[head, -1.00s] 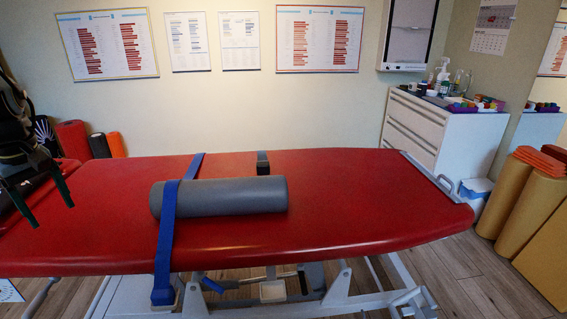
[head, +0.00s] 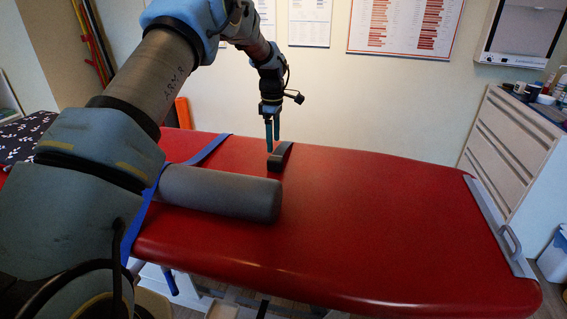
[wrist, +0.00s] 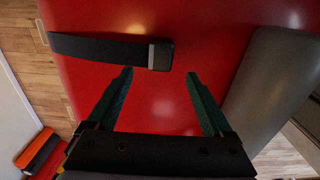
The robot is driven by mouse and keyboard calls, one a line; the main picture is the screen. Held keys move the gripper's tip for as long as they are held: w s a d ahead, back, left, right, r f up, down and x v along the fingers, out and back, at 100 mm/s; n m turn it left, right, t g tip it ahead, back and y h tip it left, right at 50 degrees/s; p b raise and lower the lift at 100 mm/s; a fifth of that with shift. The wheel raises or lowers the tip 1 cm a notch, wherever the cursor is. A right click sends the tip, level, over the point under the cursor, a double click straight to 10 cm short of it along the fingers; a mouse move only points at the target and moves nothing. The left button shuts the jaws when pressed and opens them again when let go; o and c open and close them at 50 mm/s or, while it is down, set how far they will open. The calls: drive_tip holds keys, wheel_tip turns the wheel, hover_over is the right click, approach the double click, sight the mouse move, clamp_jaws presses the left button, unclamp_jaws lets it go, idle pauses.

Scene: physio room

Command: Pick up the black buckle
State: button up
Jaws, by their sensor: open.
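The black buckle (wrist: 163,55) is at the end of a black strap, beside a grey band, on the red treatment table (head: 400,220). In the head view the buckle (head: 274,162) lies near the table's far edge. My gripper (head: 272,140) points down over it, with its fingers close above; I cannot tell whether they touch it. In the wrist view my gripper (wrist: 160,74) is open and empty, its dark green fingers apart. The buckle is just beyond the fingertips, between their lines.
A grey roll (head: 220,192) lies on the table near the buckle, with a blue strap (head: 135,228) across the table at its left end. A white cabinet (head: 512,150) stands at the right. The right half of the table is clear.

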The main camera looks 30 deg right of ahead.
sight(275, 158)
drive_tip(key=shift+s+d+f+p, duration=0.15)
drive_tip(key=shift+f+p, duration=0.5)
drive_tip(key=shift+f, duration=1.55)
drive_tip(key=shift+s+f+p, duration=0.1)
drive_tip(key=shift+f+p, duration=0.5)
drive_tip(key=shift+f, duration=1.55)
drive_tip(key=shift+c, duration=0.2)
clamp_jaws()
